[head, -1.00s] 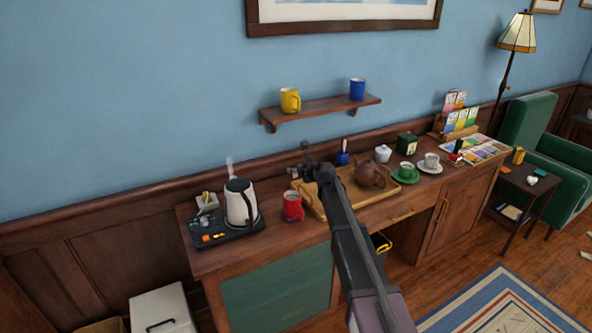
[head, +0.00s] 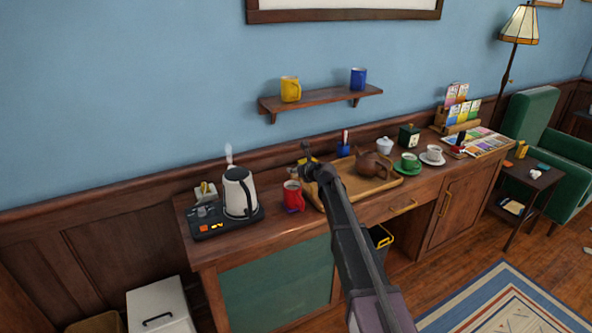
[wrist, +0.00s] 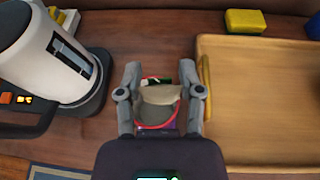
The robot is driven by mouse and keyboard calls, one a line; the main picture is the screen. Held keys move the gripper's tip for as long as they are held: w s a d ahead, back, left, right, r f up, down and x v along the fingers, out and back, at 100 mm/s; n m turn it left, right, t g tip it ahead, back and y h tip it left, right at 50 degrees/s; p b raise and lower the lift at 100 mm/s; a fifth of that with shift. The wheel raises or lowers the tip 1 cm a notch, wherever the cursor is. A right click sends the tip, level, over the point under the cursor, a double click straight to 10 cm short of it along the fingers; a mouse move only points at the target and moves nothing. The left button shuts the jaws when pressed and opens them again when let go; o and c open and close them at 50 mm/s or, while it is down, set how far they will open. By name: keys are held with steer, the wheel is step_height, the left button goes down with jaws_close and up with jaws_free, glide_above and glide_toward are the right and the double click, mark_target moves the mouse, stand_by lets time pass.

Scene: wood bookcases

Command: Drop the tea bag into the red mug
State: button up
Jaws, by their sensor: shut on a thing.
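The red mug (head: 292,196) stands on the wooden counter between the kettle and the wooden tray. In the wrist view its red rim (wrist: 156,127) shows below my gripper (wrist: 160,70). A beige tea bag (wrist: 160,95) sits between my two fingers, and my gripper is shut on it. From above, the tea bag overlaps the mug's opening; its height over the rim is hard to tell. In the head view my gripper (head: 306,158) is above and just behind the mug, and the tea bag cannot be made out there.
The white kettle (head: 239,194) stands close on the left on a dark base. The wooden tray (head: 385,187) with a brown teapot (head: 375,168) is close on the right. A yellow block (wrist: 245,21) lies behind the tray. A shelf (head: 322,101) hangs above.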

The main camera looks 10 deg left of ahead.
steer(key=o, duration=0.8)
steer(key=shift+r, duration=0.25)
